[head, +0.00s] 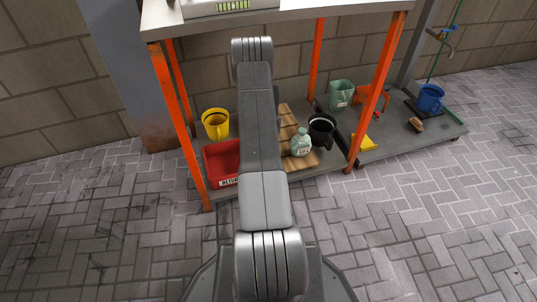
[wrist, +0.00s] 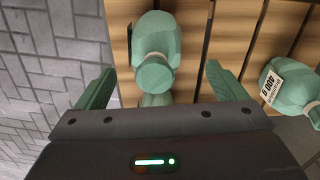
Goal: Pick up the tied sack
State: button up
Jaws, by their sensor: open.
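A pale green tied sack (wrist: 157,38) is on wooden slats in the wrist view, its gathered neck towards my gripper. My gripper (wrist: 160,68) is open, with one green finger on each side of the neck and visible gaps on both sides. The lower end of the neck is partly hidden by the gripper body. A second green sack with a white label (wrist: 290,88) lies to the right, outside the fingers. A labelled green sack also shows in the head view (head: 301,144), right of my arm. My arm hides the gripper and the other sack there.
The slatted wooden board (head: 312,160) is on a low shelf between orange posts. A red bin (head: 222,158) and yellow bucket (head: 215,123) are left; a black pot (head: 321,128) is right. A worktop (head: 330,11) spans above. The paved floor in front is clear.

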jog(key=f+b, duration=0.1)
jog(key=f, duration=0.2)
jog(key=f+b, duration=0.1)
jog(key=f, duration=0.1)
jog(key=shift+s+d+f+b, duration=0.1)
jog(key=shift+s+f+b, duration=0.15)
jog(key=shift+b, duration=0.1)
jog(key=shift+r, duration=0.15)
jog(key=c, duration=1.4)
